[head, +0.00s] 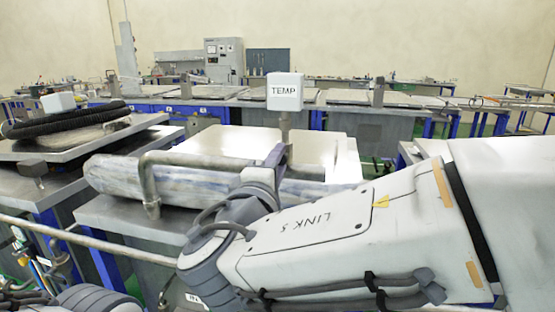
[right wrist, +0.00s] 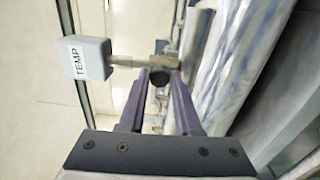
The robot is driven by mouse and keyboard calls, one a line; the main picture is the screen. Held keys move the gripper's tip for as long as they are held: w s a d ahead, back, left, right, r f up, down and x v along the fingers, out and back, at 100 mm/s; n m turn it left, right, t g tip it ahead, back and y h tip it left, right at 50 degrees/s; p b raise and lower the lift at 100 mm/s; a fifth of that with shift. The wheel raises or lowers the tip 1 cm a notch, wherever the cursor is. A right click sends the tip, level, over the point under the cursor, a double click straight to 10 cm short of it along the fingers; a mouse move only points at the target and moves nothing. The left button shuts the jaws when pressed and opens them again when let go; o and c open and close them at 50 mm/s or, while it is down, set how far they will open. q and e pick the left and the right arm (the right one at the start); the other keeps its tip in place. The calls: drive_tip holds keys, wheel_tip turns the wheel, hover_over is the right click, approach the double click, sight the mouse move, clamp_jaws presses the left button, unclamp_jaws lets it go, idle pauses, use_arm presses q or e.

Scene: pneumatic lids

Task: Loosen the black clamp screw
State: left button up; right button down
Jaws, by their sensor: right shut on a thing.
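The black clamp screw (right wrist: 160,78) shows in the right wrist view as a dark round knob at the end of a metal fitting. My right gripper (right wrist: 161,74) has its two purple fingers on either side of it, shut on it. A metal post runs from the fitting to a pale box marked TEMP (right wrist: 87,58). In the head view the TEMP box (head: 285,92) stands upright above my right gripper (head: 277,155), whose fingers show only in part; the screw is hidden there. My left gripper is not in view.
A long pale, blue-streaked roll (head: 165,187) lies beside the post on a metal table (head: 112,217), with a bent metal pipe (head: 148,178) over it. A neighbouring bench at the left carries a black hose (head: 68,120). More benches stand behind.

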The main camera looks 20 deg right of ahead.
drive_tip(key=shift+n+p, duration=0.8)
drive_tip(key=shift+n, duration=3.1)
drive_tip(key=c, duration=0.6)
unclamp_jaws()
drive_tip(key=v, duration=1)
drive_tip(key=shift+s+f, duration=0.1)
drive_tip(key=shift+s, duration=0.2)
